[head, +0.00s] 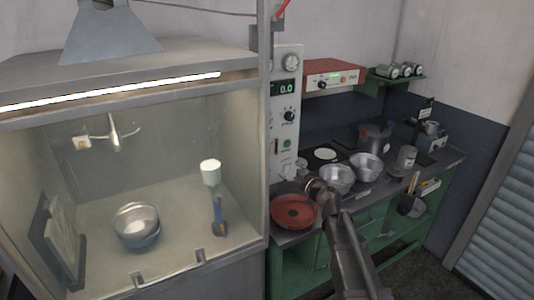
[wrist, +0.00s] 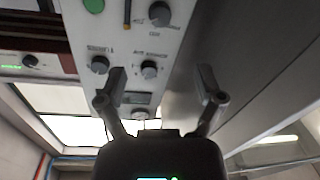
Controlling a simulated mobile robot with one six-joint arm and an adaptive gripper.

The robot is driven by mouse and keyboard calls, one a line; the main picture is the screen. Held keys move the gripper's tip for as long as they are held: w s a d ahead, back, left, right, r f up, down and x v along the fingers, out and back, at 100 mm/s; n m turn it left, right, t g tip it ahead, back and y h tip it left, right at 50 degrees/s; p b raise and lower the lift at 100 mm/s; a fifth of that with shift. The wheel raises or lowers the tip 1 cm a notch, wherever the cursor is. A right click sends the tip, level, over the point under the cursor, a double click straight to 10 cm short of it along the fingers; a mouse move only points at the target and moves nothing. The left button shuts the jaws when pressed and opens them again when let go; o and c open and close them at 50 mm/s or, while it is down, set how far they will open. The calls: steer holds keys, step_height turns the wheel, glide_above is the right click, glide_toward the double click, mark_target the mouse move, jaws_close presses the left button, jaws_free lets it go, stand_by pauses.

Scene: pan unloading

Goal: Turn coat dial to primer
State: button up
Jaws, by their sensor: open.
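A pale control panel (head: 285,125) stands upright beside the booth in the head view. It carries a display reading 0.0, a dark dial (head: 289,115) and a green button (head: 287,143). In the wrist view the panel (wrist: 125,40) shows an upper dial (wrist: 160,13) and two lower dials, one left (wrist: 100,65) and one right (wrist: 150,69). Their labels are too small to read, so I cannot tell which is the coat dial or its setting. My gripper (wrist: 162,72) is open and empty, with the right lower dial appearing between its fingers; contact is not visible.
A lit spray booth (head: 140,170) holding a bowl (head: 136,225) stands left of the panel. On the green bench right of it are a red pan (head: 294,211) and metal pots (head: 337,178).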

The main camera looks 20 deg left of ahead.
mark_target(267, 152)
steer(key=shift+w+a, duration=0.1)
steer(key=x, duration=1.3)
steer(key=shift+w+a, duration=0.15)
steer(key=shift+a, duration=0.05)
